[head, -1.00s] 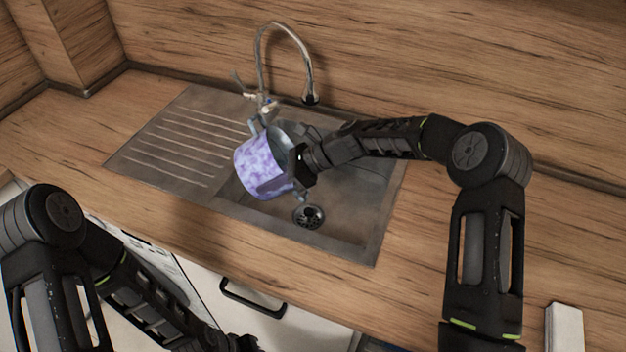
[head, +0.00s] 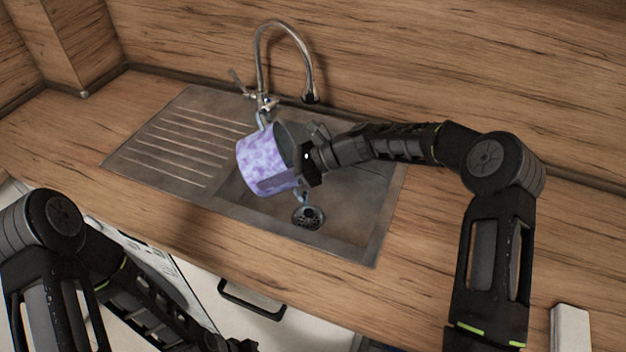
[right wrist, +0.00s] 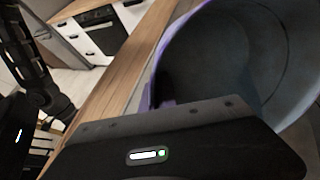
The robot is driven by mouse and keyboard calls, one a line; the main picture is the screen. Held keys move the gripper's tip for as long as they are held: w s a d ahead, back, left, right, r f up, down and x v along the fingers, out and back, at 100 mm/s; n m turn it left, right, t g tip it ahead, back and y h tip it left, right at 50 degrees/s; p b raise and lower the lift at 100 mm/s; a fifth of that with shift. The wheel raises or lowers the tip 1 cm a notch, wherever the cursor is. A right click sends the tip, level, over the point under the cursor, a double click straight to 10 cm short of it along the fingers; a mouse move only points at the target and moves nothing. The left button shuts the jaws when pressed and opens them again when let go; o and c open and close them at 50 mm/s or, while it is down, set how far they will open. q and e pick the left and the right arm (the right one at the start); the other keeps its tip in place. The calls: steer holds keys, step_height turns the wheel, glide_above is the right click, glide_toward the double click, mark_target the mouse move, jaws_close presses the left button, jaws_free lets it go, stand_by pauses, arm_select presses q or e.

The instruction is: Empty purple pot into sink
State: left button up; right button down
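The purple pot (head: 262,160) is mottled purple with a grey inside and two metal handles. It is held tilted over the sink basin (head: 345,205), with its mouth turned to the right. My right gripper (head: 295,172) is at the pot's rim and appears closed on its wall. In the right wrist view the pot's dark inside (right wrist: 235,65) fills the right side, right beyond the gripper; the inside looks empty as far as it shows. My left gripper (head: 243,345) is low at the bottom edge, in front of the cabinet, and its fingers are not clear.
The tap (head: 285,35) arches behind the pot. The drain (head: 308,217) lies below the pot. A ribbed drainboard (head: 180,145) is to the left. Wooden counter (head: 420,270) surrounds the sink. A small whitish block (head: 570,328) is at lower right.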

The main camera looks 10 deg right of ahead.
steer(key=shift+d+r+y+b, duration=0.4)
steer(key=shift+r+y+b, duration=0.25)
steer(key=shift+b, duration=0.2)
steer(key=shift+d+r+y+b, duration=0.3)
steer(key=shift+d+y, duration=0.2)
steer(key=shift+d, duration=0.05)
steer(key=shift+d+r+y+b, duration=0.25)
steer(key=shift+d+y, duration=0.2)
steer(key=shift+d, duration=0.1)
stand_by(0.5)
steer(key=shift+s+d+r+y+b, duration=0.1)
steer(key=shift+d+r+y+b, duration=0.5)
steer(key=shift+y, duration=0.3)
stand_by(0.5)
steer(key=shift+s+d+r+t+y+p, duration=0.15)
steer(key=shift+d+r+y, duration=0.25)
steer(key=shift+r, duration=0.5)
steer(key=shift+w+d+r+t+y+p, duration=0.1)
steer(key=shift+d+r+t+y+p, duration=0.2)
steer(key=shift+r, duration=0.6)
steer(key=shift+d+r+y+b, duration=0.15)
steer(key=shift+d+y+b, duration=0.35)
steer(key=shift+d, duration=0.05)
